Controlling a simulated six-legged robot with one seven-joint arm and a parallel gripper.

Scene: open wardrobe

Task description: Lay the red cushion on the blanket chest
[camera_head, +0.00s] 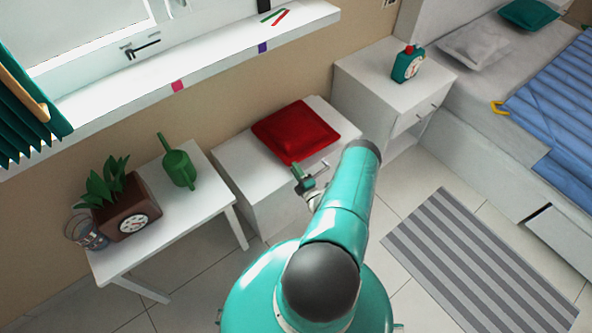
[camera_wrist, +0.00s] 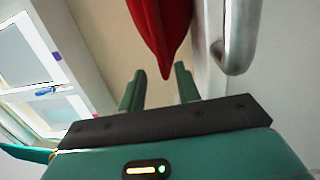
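The red cushion (camera_head: 295,131) lies flat on top of a low white chest (camera_head: 238,163) by the wall, its near corner at the front edge. This chest appears to be the blanket chest. My gripper (camera_head: 304,180) is just in front of that corner, near the chest's front. In the wrist view, my gripper (camera_wrist: 159,72) has its two green fingers apart with nothing clamped. The cushion's pointed corner (camera_wrist: 163,35) shows beyond the gap between the fingers. I see no contact with it.
A metal handle (camera_wrist: 238,40) is close to the right of the fingers. A white cabinet (camera_head: 375,75) with a teal clock (camera_head: 408,64) stands right. A striped rug (camera_head: 475,262) lies on the floor.

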